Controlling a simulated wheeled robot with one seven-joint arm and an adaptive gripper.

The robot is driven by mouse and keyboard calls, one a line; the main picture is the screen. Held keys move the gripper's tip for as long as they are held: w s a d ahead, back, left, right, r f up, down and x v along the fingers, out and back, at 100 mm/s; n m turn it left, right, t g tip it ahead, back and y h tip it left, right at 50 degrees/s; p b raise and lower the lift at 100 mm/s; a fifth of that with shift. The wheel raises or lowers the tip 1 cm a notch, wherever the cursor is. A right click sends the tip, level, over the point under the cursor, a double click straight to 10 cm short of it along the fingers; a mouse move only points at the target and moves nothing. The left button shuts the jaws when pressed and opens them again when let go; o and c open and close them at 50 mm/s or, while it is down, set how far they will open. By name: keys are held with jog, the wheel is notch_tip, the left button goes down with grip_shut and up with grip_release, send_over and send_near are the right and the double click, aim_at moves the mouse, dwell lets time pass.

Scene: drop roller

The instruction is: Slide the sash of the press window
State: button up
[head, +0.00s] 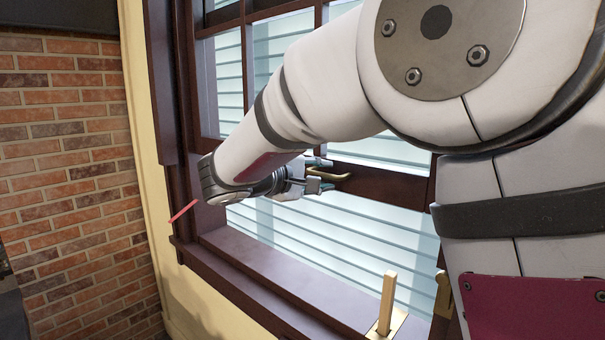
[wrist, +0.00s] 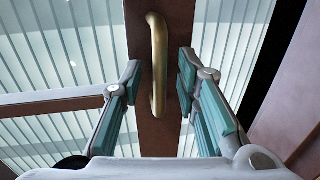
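The press window has a dark brown sash whose rail (head: 385,187) crosses the head view behind my arm. It also shows in the wrist view (wrist: 168,140). A brass bar handle (head: 330,175) is fixed to this rail. In the wrist view the handle (wrist: 157,65) stands between my two fingers, with a visible gap on each side. My gripper (head: 319,174) is open at the handle, and its teal-padded fingers also show in the wrist view (wrist: 162,75). I cannot tell how deep the handle sits between the fingers. My arm hides part of the window.
The brown sill (head: 250,265) runs below the window. A pale upright peg on a brass plate (head: 387,302) stands on the sill, and another brass piece (head: 442,294) is at its right. A brick wall (head: 70,170) is at the left. Pale slats (head: 320,235) lie behind the panes.

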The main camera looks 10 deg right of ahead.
jog(key=shift+w+d+f, duration=0.1)
jog(key=shift+w+d, duration=0.1)
jog(key=shift+d, duration=0.05)
grip_shut()
jog(key=shift+f, duration=0.1)
notch_tip(320, 180, down, 16)
jog(key=b, duration=1.2)
jog(key=shift+f, duration=0.2)
grip_release()
